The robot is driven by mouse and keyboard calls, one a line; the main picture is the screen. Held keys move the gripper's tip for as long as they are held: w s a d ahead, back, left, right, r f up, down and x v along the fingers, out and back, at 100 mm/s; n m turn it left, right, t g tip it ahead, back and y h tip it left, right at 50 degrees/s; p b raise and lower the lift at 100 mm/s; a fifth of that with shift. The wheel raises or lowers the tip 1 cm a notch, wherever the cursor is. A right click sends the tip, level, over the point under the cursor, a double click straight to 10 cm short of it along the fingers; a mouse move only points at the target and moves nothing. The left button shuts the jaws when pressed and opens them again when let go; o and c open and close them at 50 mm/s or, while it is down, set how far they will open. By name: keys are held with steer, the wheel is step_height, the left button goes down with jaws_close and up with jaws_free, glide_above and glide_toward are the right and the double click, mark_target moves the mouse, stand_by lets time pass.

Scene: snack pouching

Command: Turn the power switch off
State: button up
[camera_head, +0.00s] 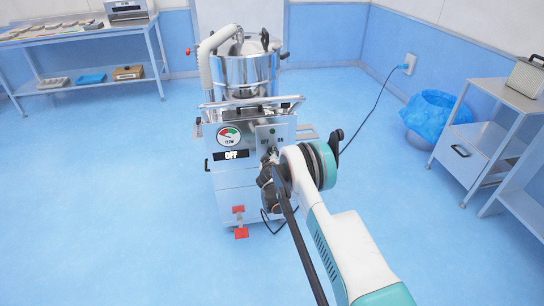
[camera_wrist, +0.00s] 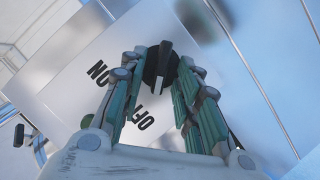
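The power switch is a black rotary knob (camera_wrist: 161,64) on a silver plate, seen in the wrist view. Black lettering beside it appears turned around: an "ON" label (camera_wrist: 98,72) at left and a partly covered "OFF" label (camera_wrist: 143,122) below. My gripper (camera_wrist: 163,62) has its two teal fingers apart, one on each side of the knob; I cannot tell whether they touch it. In the head view my gripper (camera_head: 269,162) is at the machine's front panel (camera_head: 270,136) and hides the knob. The machine's display (camera_head: 231,155) reads "OFF".
The machine carries a steel pot (camera_head: 247,70) with a pale hose, and a round gauge (camera_head: 229,135). A cord runs from it to a wall socket (camera_head: 409,63). A steel cart (camera_head: 470,150) and a blue-lined bin (camera_head: 436,114) stand at right. Floor at left is clear.

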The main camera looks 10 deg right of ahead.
steer(key=v, duration=1.2)
steer(key=shift+f, duration=0.1)
steer(key=shift+c, duration=0.6)
